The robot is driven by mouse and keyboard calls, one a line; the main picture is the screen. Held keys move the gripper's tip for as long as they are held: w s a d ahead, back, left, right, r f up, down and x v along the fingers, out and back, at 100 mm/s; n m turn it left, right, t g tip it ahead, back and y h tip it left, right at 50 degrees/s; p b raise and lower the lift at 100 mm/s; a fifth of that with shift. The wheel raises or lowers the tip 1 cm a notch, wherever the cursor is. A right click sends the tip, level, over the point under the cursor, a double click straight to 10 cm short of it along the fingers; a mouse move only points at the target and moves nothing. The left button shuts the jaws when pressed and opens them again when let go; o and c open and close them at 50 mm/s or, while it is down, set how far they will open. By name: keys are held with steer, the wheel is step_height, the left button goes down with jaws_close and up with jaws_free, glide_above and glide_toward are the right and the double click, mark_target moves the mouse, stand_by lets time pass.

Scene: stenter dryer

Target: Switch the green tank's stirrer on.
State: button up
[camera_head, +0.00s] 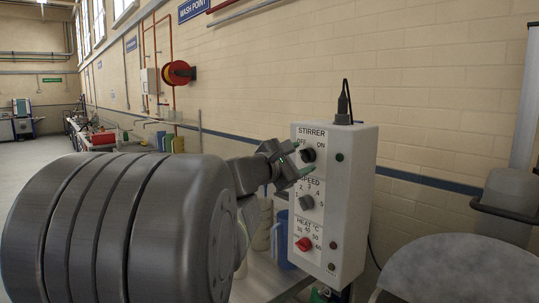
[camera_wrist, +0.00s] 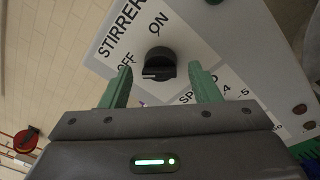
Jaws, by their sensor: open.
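A white control box (camera_head: 352,190) stands ahead, with the black STIRRER knob (camera_head: 307,155) at its top, under the OFF and ON labels. In the wrist view the STIRRER knob (camera_wrist: 160,64) lies just beyond and between the fingertips; its pale mark appears on the side towards OFF. My gripper (camera_head: 297,165) is open in front of the knob, with green fingers apart and nothing between them that I can see held. The wrist view shows both green fingers of my gripper (camera_wrist: 160,82); contact with the knob cannot be told. The green tank is not clearly visible.
A dark round lamp (camera_head: 339,157) is beside the STIRRER knob. A blue jug (camera_head: 283,240) stands left of the box, and a grey round surface (camera_head: 450,268) lies to the right.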

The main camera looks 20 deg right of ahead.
steer(key=shift+w+d, duration=0.25)
steer(key=shift+d, duration=0.25)
steer(key=c, duration=1)
steer(key=shift+o, duration=0.2)
steer(key=shift+f, duration=0.1)
